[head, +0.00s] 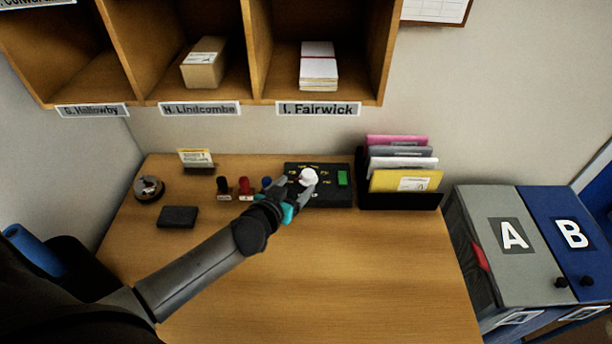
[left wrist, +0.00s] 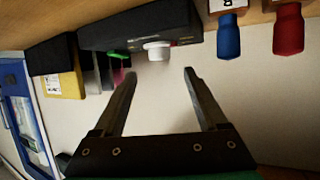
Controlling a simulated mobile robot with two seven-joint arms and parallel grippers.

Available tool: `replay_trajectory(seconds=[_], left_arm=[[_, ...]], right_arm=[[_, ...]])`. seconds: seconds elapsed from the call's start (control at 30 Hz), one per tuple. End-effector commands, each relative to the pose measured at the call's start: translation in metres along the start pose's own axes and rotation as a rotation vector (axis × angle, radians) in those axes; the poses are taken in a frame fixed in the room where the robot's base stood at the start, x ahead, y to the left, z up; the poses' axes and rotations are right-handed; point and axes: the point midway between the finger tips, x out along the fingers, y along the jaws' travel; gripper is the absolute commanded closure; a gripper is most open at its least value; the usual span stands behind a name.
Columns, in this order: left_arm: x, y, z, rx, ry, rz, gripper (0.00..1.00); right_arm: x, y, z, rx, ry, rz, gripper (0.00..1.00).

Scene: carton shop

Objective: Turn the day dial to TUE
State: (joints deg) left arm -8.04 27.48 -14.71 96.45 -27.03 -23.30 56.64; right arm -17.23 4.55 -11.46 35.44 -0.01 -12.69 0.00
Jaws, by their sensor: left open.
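The day dial is a white knob (head: 308,177) on a black panel (head: 335,196) with small yellow day labels, too small to read. The dial also shows in the left wrist view (left wrist: 157,50), on the panel (left wrist: 120,35). My left gripper (head: 304,188) reaches the panel from the left, its fingertips at or just in front of the dial. In the left wrist view its two fingers (left wrist: 160,75) are apart with nothing between them, and the dial lies beyond the gap. Which day the dial points to cannot be told. My right gripper is out of view.
A green button (head: 342,178) is on the panel's right. Red (head: 245,186) and blue (head: 267,183) stamps stand left of the panel. A black file holder (head: 399,199) with envelopes stands right. The front of the wooden table (head: 350,280) is clear.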

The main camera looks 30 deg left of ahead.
Motion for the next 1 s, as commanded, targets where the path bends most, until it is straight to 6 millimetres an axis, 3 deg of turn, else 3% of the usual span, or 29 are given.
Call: replay_trajectory(seconds=[0.3, 0.5, 0.97, 1.0], left_arm=[[0.047, 0.000, 0.000, 0.000, 0.002, 0.001, 0.25], [0.066, 0.001, 0.000, 0.000, 0.001, 0.001, 0.25], [0.074, 0.001, 0.000, 0.000, 0.000, 0.001, 0.25], [0.074, 0.001, 0.000, 0.000, 0.000, 0.001, 0.28]], right_arm=[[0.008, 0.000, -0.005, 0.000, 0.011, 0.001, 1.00], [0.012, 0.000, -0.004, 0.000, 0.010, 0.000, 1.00], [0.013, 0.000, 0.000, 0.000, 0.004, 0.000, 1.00], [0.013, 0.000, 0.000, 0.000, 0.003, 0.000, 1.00]])
